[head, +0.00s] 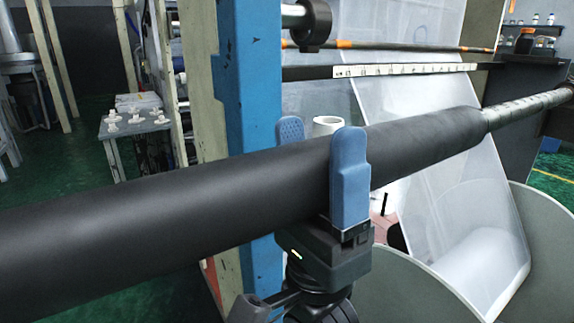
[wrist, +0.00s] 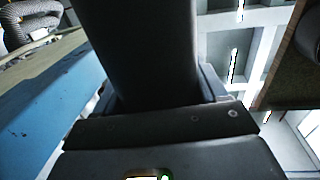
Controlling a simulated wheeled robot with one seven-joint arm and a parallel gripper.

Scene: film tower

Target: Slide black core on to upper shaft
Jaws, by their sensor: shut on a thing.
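The black core (head: 150,205) is a long dark tube running from the lower left to the upper right of the head view. My gripper (head: 319,132) is shut on it from below, with one blue finger on each side. The upper shaft (head: 528,105) is a pale metal bar with dark marks at the far right. The core's far end meets the shaft in line with it; I cannot tell how far the shaft reaches inside. In the wrist view the core (wrist: 140,45) crosses above my gripper's dark body, and the fingers are mostly hidden. The core's near end is out of view.
A blue upright post (head: 252,75) stands just behind the core, left of my gripper. Translucent film (head: 455,210) hangs behind and below the core. A large grey curved surface (head: 545,235) lies at the lower right. A small table (head: 130,125) stands at the left.

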